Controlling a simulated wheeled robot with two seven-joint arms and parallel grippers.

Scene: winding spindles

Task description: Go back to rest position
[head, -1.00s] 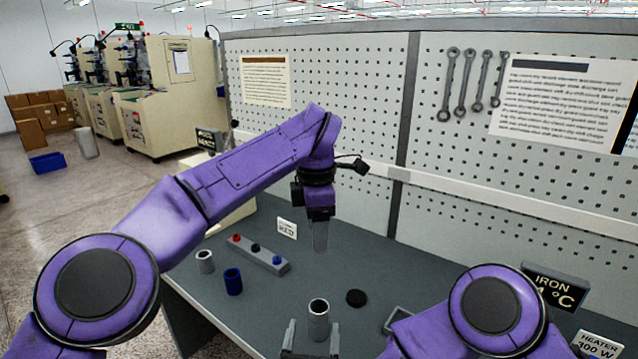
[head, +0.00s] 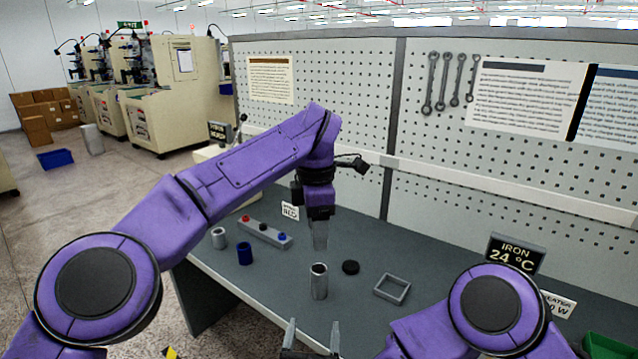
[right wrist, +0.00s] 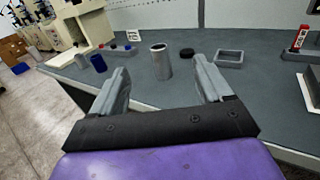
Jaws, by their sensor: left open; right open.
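My left gripper (head: 319,236) hangs pointing down over the workbench, its fingers seen edge-on, with nothing visible in it. My right gripper (head: 312,338) is low in the head view, at the bench's front edge. In the right wrist view its fingers (right wrist: 160,90) are spread apart with nothing between them. A grey hollow cylinder (head: 319,283) stands upright on the bench beyond the right gripper, apart from it; it also shows in the right wrist view (right wrist: 162,64).
On the workbench (head: 270,290) are a blue cylinder (head: 245,254), a small grey cylinder (head: 218,238), a block with coloured knobs (head: 265,233), a black disc (head: 351,267) and a square grey frame (head: 392,289). A pegboard wall (head: 330,90) stands behind. A green bin (head: 605,346) is at right.

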